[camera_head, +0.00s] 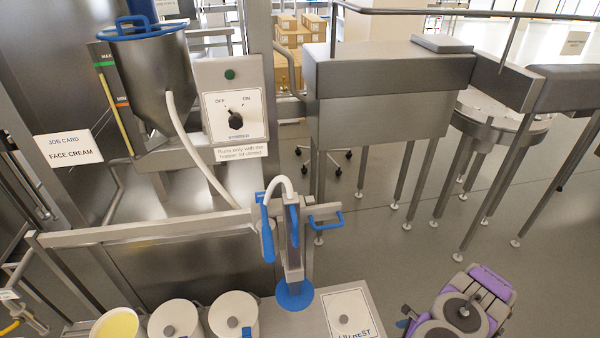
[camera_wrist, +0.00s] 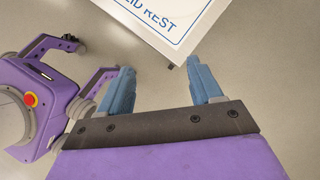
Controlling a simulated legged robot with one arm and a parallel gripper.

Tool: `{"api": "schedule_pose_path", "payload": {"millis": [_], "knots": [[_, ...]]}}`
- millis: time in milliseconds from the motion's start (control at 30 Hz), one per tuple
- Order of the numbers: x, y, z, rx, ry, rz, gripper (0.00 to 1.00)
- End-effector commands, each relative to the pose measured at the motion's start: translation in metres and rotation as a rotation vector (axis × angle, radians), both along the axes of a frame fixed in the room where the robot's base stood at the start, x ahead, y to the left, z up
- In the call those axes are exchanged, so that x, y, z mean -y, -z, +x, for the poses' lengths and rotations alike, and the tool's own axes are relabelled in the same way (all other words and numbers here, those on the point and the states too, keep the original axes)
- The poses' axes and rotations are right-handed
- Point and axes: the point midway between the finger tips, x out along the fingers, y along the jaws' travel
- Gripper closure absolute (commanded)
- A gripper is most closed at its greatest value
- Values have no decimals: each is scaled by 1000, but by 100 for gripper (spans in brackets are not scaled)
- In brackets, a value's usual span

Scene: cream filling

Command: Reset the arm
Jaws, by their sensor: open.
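My gripper (camera_wrist: 160,84) is open in the wrist view, with its two blue fingers spread apart and nothing between them. Its fingertips point toward the lower edge of the white LID REST plate (camera_wrist: 165,22); bare floor shows in the gap. In the head view, part of my purple and grey arm (camera_head: 488,283) shows at the bottom right, right of the bench. My fingertips cannot be made out there. My purple body with a red button also shows at the left of the wrist view.
The LID REST plate (camera_head: 347,305) lies at the bench's right end. A nozzle with a blue disc (camera_head: 295,296) stands beside it. Two lidded pots (camera_head: 232,311) and an open pot of cream (camera_head: 115,325) stand left. A hopper (camera_head: 150,75) and switch panel (camera_head: 233,95) stand behind.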

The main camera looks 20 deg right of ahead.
Motion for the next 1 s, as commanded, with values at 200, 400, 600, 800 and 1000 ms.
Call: {"api": "schedule_pose_path", "payload": {"millis": [200,400,600,800,1000], "knots": [[-4,-26,27,40,-83,-2,35],[-17,-61,56,87,-184,-5,35],[-50,-123,94,154,-354,-25,35],[-105,-202,127,230,-592,-47,35],[-156,-274,140,293,-827,-69,35]]}}
